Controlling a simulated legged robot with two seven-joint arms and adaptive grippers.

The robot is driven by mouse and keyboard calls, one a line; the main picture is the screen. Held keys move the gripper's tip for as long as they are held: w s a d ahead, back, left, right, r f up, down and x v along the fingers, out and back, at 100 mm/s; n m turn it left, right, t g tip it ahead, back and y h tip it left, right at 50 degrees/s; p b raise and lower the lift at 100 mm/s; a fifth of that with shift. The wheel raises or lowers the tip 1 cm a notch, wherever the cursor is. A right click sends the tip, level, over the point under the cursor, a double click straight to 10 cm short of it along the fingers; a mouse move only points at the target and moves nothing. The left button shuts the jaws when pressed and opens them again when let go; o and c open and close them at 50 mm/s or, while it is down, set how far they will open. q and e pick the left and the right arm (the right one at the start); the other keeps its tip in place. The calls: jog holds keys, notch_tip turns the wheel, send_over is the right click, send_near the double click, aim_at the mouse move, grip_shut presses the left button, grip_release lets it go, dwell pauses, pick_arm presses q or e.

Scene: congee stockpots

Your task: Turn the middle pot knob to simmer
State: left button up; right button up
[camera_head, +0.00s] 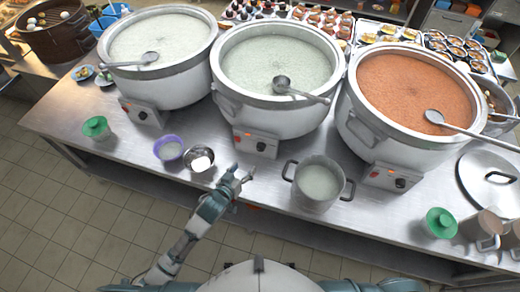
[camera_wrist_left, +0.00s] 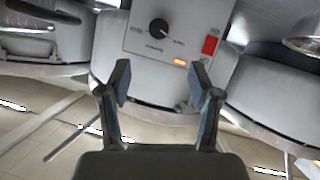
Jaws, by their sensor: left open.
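The middle pot (camera_head: 280,75) is a large grey-white stockpot of pale congee with a ladle resting in it. Its control box (camera_head: 256,143) faces me and bears a black knob (camera_head: 261,146) and a red switch. In the left wrist view the knob (camera_wrist_left: 159,27) is large and dark, with the red switch (camera_wrist_left: 210,45) and a lit orange lamp (camera_wrist_left: 180,62) beside it. Its printed labels are too small to read. My left gripper (camera_head: 240,178) is open and empty in front of and below the box; its fingers (camera_wrist_left: 160,85) are apart from the knob. My right gripper is not seen.
A small lidless pot (camera_head: 318,183) stands just right of my gripper, and a metal bowl (camera_head: 200,160) and purple bowl (camera_head: 168,149) just left. Other stockpots flank the middle one.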

pick_arm(q)
send_near(260, 150)
jog(key=x, duration=0.5)
jog(key=shift+s+d, duration=0.1)
jog(key=shift+d, duration=0.05)
jog(key=x, duration=0.3)
jog(key=shift+w+a+b, duration=0.25)
jog(key=shift+b, duration=0.15)
jog(key=shift+w+f, duration=0.15)
jog(key=shift+w, duration=0.15)
jog(key=shift+w+d+f, duration=0.1)
jog(key=shift+w+d, duration=0.05)
jog(key=shift+d, duration=0.25)
jog(key=c, duration=1.1)
jog(key=shift+c, duration=0.2)
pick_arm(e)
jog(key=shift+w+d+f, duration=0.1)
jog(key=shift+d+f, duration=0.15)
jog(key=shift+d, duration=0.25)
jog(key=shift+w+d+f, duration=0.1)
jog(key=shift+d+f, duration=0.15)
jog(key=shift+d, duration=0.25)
